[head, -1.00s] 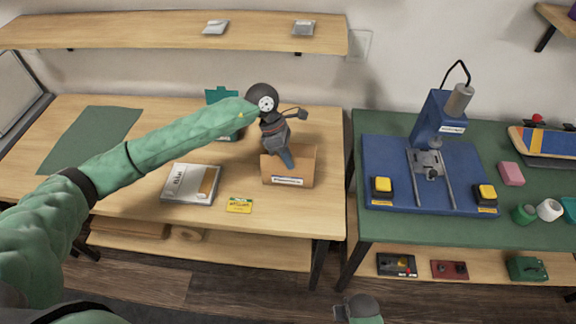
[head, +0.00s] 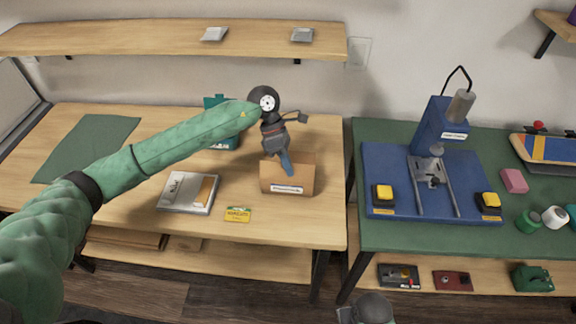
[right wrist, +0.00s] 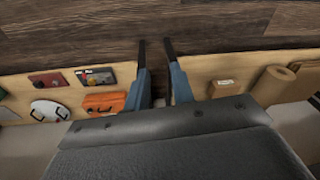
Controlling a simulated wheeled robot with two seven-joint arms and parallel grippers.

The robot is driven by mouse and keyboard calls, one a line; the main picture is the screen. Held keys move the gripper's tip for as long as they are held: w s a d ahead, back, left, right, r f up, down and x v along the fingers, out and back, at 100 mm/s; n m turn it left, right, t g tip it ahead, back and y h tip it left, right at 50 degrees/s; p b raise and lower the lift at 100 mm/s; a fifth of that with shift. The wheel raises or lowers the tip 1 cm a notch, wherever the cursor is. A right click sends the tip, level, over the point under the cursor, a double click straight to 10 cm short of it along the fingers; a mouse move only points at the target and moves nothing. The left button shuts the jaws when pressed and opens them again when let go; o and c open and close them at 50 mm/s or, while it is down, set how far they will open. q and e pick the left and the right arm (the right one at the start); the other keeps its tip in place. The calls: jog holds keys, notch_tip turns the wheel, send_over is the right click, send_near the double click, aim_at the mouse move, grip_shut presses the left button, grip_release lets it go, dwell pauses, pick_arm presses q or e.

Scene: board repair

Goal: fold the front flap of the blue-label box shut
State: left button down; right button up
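The blue-label box (head: 273,185) is a small brown cardboard box on the wooden bench, with its label on the face toward me. My left gripper (head: 287,172) reaches down from above, its blue fingers at the top of the box. I cannot tell if they touch it or how far apart they are. A raised panel shows at the back right of the box top; the gripper partly hides the top, and the front flap's position is unclear. My right gripper (right wrist: 156,45) is open and empty, pointing down away from the box; part of it shows low in the head view (head: 366,309).
On the wooden bench are a grey-white flat box (head: 180,205), a yellow-green packet (head: 238,215), a teal holder (head: 222,142) and a green mat (head: 90,148). A blue press (head: 388,160) stands on the green table to the right. A shelf (head: 150,40) hangs above the bench.

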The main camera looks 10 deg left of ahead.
pick_arm(q)
jog(key=c, duration=1.6)
grip_release()
jog(key=shift+c, duration=0.2)
